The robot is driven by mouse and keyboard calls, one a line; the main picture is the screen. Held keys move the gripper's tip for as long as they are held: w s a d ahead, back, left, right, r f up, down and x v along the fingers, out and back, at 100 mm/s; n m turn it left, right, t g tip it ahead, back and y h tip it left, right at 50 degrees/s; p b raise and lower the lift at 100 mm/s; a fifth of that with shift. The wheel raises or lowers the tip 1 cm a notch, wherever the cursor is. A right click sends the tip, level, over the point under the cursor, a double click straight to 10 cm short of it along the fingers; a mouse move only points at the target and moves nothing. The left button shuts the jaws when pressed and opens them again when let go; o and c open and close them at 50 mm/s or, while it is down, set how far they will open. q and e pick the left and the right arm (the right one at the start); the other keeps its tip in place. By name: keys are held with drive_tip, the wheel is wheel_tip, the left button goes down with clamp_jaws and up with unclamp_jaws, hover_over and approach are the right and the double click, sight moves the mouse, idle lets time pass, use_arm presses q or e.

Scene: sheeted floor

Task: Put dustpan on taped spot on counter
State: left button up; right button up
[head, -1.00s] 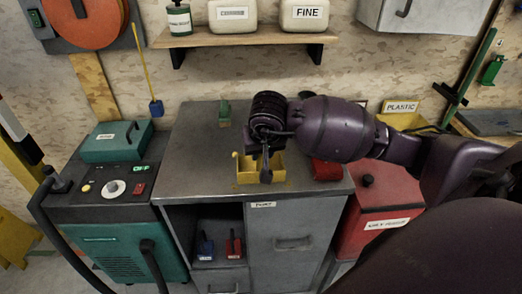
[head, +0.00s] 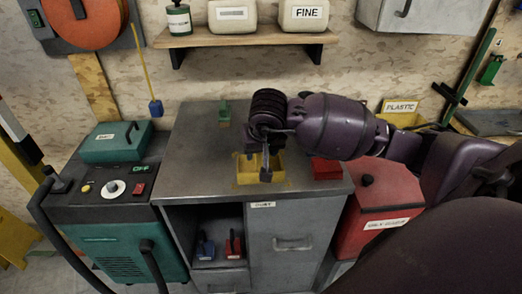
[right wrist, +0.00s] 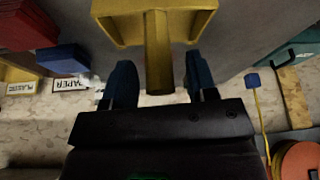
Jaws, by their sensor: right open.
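The yellow dustpan (head: 246,170) sits on the grey counter top (head: 200,150) near its front edge. Faint yellow tape lines (head: 240,187) show on the counter around it. My right gripper (head: 265,166) is over the dustpan and partly hides it. In the right wrist view the dustpan (right wrist: 110,22) is at the top, and its handle points down between the two dark fingers of my open gripper (right wrist: 157,70). A gap shows on both sides of the handle. My left gripper is out of view.
A red object (head: 327,168) lies right of the dustpan, and a small green object (head: 225,113) stands at the back. A teal machine (head: 110,185) is left of the cabinet, a red bin (head: 375,215) right. A shelf (head: 240,37) hangs above.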

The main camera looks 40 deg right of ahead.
drive_tip(key=v, duration=1)
drive_tip(key=s+a+f+m+g+y, duration=0.2)
drive_tip(key=s+a+f+m+y, duration=0.15)
drive_tip(key=a+m+y, duration=0.45)
drive_tip(key=s+a+f+m+g+y, duration=0.1)
drive_tip(key=s+a+f+m+y, duration=0.1)
drive_tip(key=s+a+m+y, duration=0.55)
drive_tip(key=w+d+f+m+t+h, duration=0.35)
drive_tip(key=m+t, duration=0.55)
drive_tip(key=m, duration=0.7)
drive_tip(key=w+d+f+m+t+h, duration=0.25)
drive_tip(key=f+m+t, duration=0.4)
drive_tip(key=m, duration=0.95)
drive_tip(key=s+d+f+m+g+h, duration=0.2)
drive_tip(key=s+f+m, duration=0.4)
drive_tip(key=f+m, duration=0.3)
drive_tip(key=s+d+f+m+g+h, duration=0.3)
drive_tip(key=s+f+m+h, duration=0.3)
drive_tip(key=f+m, duration=0.2)
drive_tip(key=shift+d+f+m, duration=0.35)
drive_tip(key=shift+d+m, duration=0.4)
drive_tip(key=shift+m, duration=0.2)
